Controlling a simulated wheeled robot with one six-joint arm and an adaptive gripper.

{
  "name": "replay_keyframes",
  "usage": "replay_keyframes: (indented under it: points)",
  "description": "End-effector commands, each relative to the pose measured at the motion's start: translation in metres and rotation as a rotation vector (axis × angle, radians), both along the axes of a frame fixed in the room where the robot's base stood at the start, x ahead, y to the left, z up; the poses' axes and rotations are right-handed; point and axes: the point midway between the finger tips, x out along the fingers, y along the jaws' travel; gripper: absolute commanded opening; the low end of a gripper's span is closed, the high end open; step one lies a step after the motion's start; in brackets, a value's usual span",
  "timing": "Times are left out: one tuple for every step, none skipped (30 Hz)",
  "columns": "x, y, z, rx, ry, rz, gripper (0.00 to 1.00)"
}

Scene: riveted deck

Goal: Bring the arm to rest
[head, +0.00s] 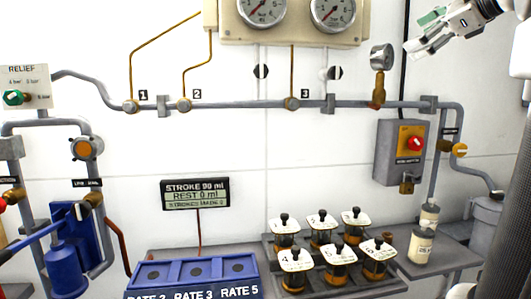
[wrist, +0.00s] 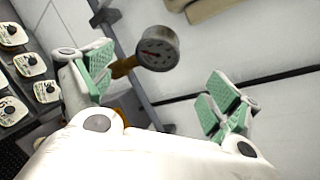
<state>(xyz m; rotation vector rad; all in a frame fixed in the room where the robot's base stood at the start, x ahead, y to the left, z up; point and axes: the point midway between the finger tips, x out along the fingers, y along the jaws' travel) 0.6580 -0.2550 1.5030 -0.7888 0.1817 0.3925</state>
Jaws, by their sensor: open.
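My gripper (head: 428,32) is at the top right of the head view, raised near the wall and to the right of a round gauge (head: 382,57). In the wrist view my gripper (wrist: 162,90) shows two green-padded fingers spread wide apart, with nothing between them that it holds. The gauge (wrist: 157,48) also shows in the wrist view, beyond the fingers and nearer the left one. My arm runs off the right edge of the head view.
A grey pipe (head: 230,104) crosses the white wall, with a grey box (head: 402,152) bearing a red knob below it. Several labelled jars (head: 296,262) stand in a dark rack. A blue block (head: 195,275), a display (head: 195,194) and a blue pump (head: 66,265) are further left.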

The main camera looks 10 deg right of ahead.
Motion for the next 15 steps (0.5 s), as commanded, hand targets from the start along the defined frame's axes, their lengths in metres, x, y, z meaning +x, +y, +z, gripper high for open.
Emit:
replay_keyframes:
  points:
    - [0.0,-0.003,0.0,-0.058,-0.016,0.009,0.9]
    - [0.0,-0.007,-0.002,-0.119,-0.023,0.013,0.9]
    - [-0.002,-0.017,-0.016,-0.216,-0.01,0.018,0.9]
    - [-0.005,-0.026,-0.036,-0.294,0.018,0.025,0.9]
    - [-0.009,-0.035,-0.057,-0.369,0.051,0.036,0.9]
    - [-0.019,-0.045,-0.086,-0.477,0.102,0.059,0.9]
    - [-0.029,-0.048,-0.11,-0.564,0.145,0.093,0.9]
    - [-0.039,-0.047,-0.133,-0.654,0.186,0.141,0.9]
    - [-0.053,-0.041,-0.164,-0.773,0.238,0.223,0.9]
    - [-0.064,-0.035,-0.187,-0.859,0.274,0.295,0.9]
    - [-0.075,-0.028,-0.208,-0.946,0.304,0.376,0.9]
    - [-0.091,-0.016,-0.236,-1.057,0.338,0.496,0.9]
    - [-0.104,-0.006,-0.256,-1.14,0.357,0.593,0.9]
    - [-0.117,0.004,-0.275,-1.221,0.37,0.698,0.9]
    - [-0.136,0.017,-0.301,-1.329,0.38,0.844,0.9]
